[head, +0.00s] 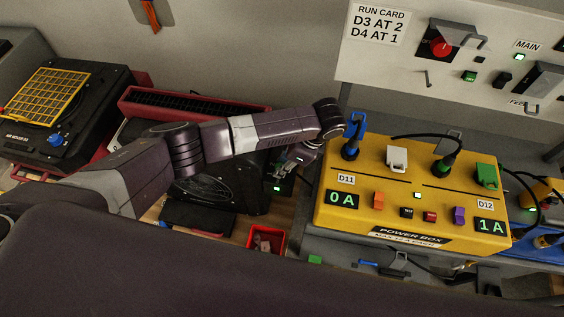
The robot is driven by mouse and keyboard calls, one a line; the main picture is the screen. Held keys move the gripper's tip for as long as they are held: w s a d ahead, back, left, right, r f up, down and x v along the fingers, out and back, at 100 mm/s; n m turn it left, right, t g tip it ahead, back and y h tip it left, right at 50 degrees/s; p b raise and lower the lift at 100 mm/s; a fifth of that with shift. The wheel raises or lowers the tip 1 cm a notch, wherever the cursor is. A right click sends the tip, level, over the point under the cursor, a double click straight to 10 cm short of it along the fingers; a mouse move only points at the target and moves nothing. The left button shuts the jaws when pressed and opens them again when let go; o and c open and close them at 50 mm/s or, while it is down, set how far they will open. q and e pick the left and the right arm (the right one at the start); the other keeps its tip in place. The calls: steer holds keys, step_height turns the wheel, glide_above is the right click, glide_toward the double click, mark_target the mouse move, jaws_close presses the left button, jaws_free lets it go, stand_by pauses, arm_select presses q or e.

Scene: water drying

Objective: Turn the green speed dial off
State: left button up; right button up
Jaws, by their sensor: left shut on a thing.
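My left gripper (284,166) reaches down at the right side of the black blower (230,185), in the middle of the head view. Its fingers are shut on a small part there, which by its place seems to be the green speed dial. The fingers and wrist hide the dial, so its setting cannot be read. A small green light (277,188) glows on the blower just below the fingers. My right gripper is not in view.
A yellow power box (400,240) stands close to the right of my wrist, with plugs and cables on top; its displays read 0 A and 1 A. Another black blower (95,85) with a blue dial (55,140) is at left. A red bin (281,240) sits below.

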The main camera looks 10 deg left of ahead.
arm_select(q)
steer(key=n+g+p, duration=0.1)
steer(key=n, duration=0.2)
steer(key=shift+w+d+r+n, duration=0.1)
steer(key=shift+n, duration=0.2)
steer(key=n+g, duration=0.1)
steer(key=n, duration=0.1)
steer(key=n+g+h, duration=0.1)
steer(key=n, duration=0.2)
steer(key=shift+w+p, duration=0.2)
steer(key=shift+p, duration=0.15)
steer(key=shift+n+h, duration=0.3)
steer(key=shift+n, duration=0.1)
steer(key=o, duration=1.1)
steer(key=shift+o, duration=0.2)
steer(key=shift+r, duration=0.15)
steer(key=v, duration=1.1)
steer(key=shift+w+r, duration=0.25)
steer(key=shift+s+d+f, duration=0.1)
